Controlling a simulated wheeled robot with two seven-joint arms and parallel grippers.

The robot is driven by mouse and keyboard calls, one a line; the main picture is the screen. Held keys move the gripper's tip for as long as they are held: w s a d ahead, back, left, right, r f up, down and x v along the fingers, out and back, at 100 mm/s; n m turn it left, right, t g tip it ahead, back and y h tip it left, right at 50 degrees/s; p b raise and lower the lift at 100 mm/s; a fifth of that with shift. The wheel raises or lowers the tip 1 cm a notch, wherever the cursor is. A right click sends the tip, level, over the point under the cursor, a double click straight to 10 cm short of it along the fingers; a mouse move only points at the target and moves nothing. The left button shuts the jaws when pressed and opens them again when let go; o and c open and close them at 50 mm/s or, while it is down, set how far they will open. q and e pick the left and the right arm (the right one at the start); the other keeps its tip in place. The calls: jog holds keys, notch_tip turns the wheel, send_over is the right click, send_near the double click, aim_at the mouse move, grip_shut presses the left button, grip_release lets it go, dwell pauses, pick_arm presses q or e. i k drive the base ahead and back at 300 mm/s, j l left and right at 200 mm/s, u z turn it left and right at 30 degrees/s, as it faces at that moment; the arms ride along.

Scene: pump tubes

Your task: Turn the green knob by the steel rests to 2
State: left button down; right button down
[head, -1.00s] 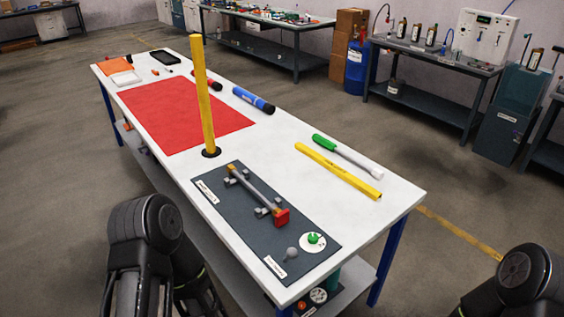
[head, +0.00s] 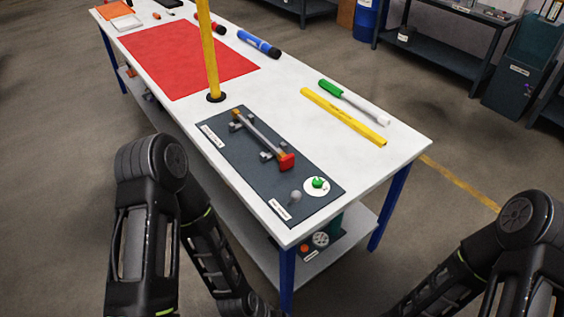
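The green knob (head: 317,182) sits on a round white dial (head: 322,191) at the near right end of a dark grey panel (head: 236,165) on the table. The dial's numbers are too small to read. The steel rests (head: 267,155) stand on the same panel, farther back, and carry a thin tube (head: 258,136) with a red block (head: 287,162) at its near end. A grey ball-topped knob (head: 295,196) is left of the dial. My two arms show at the lower left and lower right, in front of the table; neither gripper is in view.
A yellow post (head: 208,55) stands upright in the white table (head: 370,165). A yellow bar (head: 343,116) and a green-handled tool (head: 354,102) lie to the right of the panel. A red mat (head: 180,58) and blue tube (head: 259,44) lie farther back.

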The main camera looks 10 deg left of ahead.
aim_at(317, 182)
jog(key=l+z, duration=0.1)
jog(key=l, duration=0.6)
jog(key=i+l+z, duration=0.1)
jog(key=l, duration=0.55)
